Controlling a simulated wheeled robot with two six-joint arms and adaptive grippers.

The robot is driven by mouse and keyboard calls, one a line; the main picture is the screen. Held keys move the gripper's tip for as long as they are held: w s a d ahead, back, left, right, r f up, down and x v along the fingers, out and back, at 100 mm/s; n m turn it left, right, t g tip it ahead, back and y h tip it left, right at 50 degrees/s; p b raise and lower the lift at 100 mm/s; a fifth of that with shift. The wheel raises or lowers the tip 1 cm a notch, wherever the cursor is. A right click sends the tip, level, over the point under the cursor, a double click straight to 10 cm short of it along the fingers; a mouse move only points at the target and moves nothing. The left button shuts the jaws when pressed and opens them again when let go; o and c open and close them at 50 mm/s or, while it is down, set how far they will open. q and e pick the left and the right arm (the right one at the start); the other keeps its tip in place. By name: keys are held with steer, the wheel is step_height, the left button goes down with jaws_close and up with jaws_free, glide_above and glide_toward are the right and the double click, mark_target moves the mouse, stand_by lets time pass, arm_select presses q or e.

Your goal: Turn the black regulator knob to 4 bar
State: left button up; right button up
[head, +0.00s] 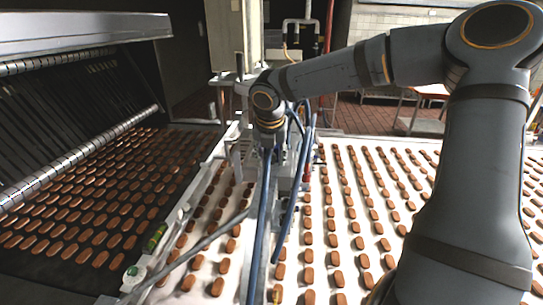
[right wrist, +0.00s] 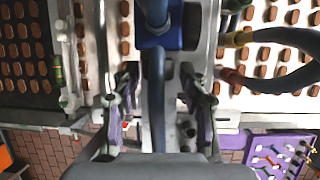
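The black regulator knob is not clearly seen. In the right wrist view a dark part (right wrist: 171,72) lies between my fingertips, partly behind a blue hose, below a blue block (right wrist: 165,35); I cannot tell whether it is the knob. My right gripper (right wrist: 158,78) is open, one finger on each side of the hose and dark part; contact cannot be told. In the head view my right arm reaches in from the right to the machine column, and its gripper is largely hidden by the wrist and hoses. No scale or pressure reading is legible. My left gripper is not in view.
Blue hoses (head: 262,225) hang in front of the column. Belts with rows of brown biscuits lie on both sides, a dark one (head: 60,285) at left and a white one (head: 355,240) at right. A purple panel (right wrist: 262,150) shows at lower right in the wrist view.

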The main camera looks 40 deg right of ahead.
jaws_close()
steer(key=shift+t+y, duration=0.4)
steer(key=shift+t, duration=0.1)
steer(key=shift+f+b, duration=0.15)
steer(key=shift+b, duration=0.2)
steer(key=t+b, duration=0.1)
steer(key=b, duration=0.1)
steer(key=t+y+b, duration=0.1)
steer(key=b, duration=0.2)
steer(key=shift+s+d+f+m, duration=0.15)
steer(key=shift+f+m, duration=0.05)
steer(key=shift+m, duration=0.2)
steer(key=shift+r+y, duration=0.15)
steer(key=shift+y, duration=0.15)
steer(key=shift+r, duration=0.15)
